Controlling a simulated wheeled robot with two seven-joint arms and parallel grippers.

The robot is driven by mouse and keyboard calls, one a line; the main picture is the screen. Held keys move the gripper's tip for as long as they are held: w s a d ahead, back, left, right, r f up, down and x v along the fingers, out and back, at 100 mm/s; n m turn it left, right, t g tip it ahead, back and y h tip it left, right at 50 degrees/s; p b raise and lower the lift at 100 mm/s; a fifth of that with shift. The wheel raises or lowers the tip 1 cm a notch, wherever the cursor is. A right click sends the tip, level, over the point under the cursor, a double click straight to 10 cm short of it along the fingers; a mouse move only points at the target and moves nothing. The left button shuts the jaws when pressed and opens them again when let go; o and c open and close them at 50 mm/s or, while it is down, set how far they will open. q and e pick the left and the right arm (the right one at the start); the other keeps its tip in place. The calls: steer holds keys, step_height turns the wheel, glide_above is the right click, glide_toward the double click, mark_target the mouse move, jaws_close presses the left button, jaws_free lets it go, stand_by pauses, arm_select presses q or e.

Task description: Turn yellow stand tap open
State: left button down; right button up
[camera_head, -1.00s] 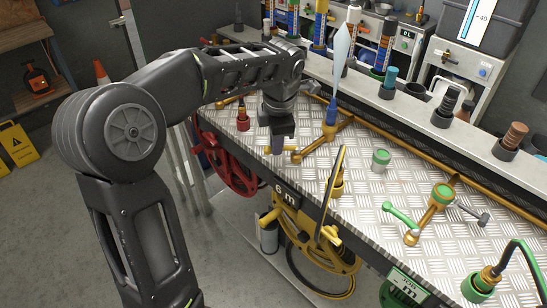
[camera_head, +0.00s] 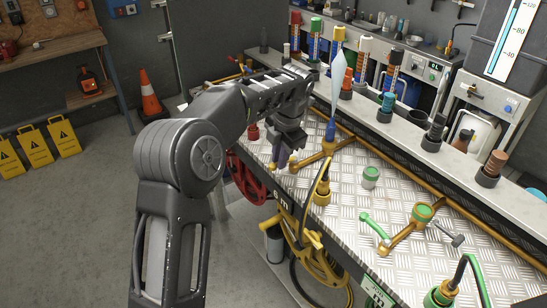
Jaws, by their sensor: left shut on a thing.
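The yellow stand tap (camera_head: 328,146) is a brass-coloured fitting on the metal bench, with a blue collar (camera_head: 330,131) and a pale blue spike-shaped piece above it. Its yellow lever (camera_head: 308,160) points toward the lower left. My left gripper (camera_head: 284,158) points down at the lever's outer end and is shut on it. The fingers partly hide the contact. My right gripper is not in view.
An orange cone (camera_head: 149,95) stands behind left.

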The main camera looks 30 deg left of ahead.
arm_select(q)
steer(key=shift+s+a+f, duration=0.15)
steer(key=shift+a, duration=0.1)
steer(key=c, duration=1.4)
jaws_free()
steer(key=shift+s, duration=0.1)
steer(key=shift+c, duration=0.2)
steer(key=shift+d, duration=0.1)
steer(key=shift+r, duration=0.2)
steer(key=shift+d+r, duration=0.1)
steer(key=shift+r, duration=0.1)
step_height(320, 180, up, 7)
steer(key=d+p, duration=0.1)
steer(key=shift+s, duration=0.3)
